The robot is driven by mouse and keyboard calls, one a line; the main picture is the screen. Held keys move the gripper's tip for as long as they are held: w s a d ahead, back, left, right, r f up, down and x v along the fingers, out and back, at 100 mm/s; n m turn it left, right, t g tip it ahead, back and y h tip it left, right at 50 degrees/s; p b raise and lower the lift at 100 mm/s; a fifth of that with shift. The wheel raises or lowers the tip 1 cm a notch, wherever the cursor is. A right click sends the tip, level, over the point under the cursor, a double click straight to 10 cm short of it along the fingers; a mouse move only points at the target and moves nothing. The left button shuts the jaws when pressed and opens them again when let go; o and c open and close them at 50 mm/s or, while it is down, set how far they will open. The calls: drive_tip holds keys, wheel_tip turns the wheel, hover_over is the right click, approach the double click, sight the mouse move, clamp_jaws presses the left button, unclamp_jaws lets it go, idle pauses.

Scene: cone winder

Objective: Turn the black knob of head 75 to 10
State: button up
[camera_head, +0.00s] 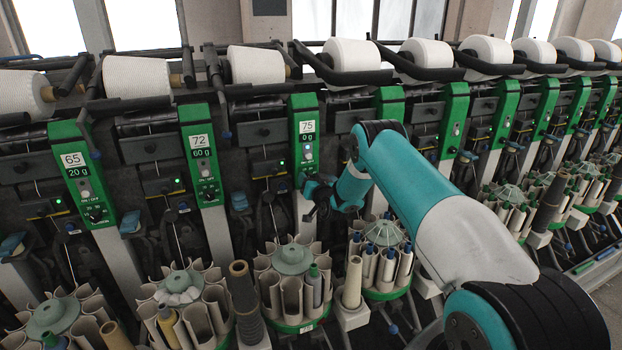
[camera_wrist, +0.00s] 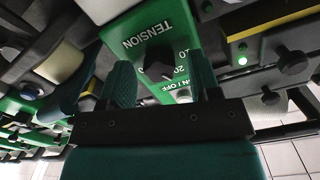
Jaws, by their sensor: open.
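The green panel of head 75 (camera_head: 307,112) is in the middle of the head view, with a label "75" above a "0 g" display. In the head view my gripper (camera_head: 318,196) is at the lower end of this panel and hides its knob. In the wrist view the black knob (camera_wrist: 158,66) shows on a green panel marked "TENSION" and "ON/OFF", seen turned over. My gripper (camera_wrist: 163,80) is open, with one teal finger on each side of the knob. I cannot tell whether the fingers touch it. The knob's exact setting is not readable.
Head 72 (camera_head: 200,150), showing 60 g, and head 65 (camera_head: 80,170), showing 20 g, stand to the left. More green heads run to the right. White yarn cones (camera_head: 352,54) sit above, and round bobbin magazines (camera_head: 292,262) stand below. A lit white button (camera_wrist: 183,95) is close to the knob.

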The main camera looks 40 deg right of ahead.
drive_tip(key=c, duration=0.9)
drive_tip(key=shift+f+b, duration=0.1)
drive_tip(key=shift+b, duration=0.4)
drive_tip(key=n+b, duration=1)
drive_tip(key=b, duration=0.7)
drive_tip(key=shift+a, duration=0.1)
drive_tip(key=shift+b, duration=0.4)
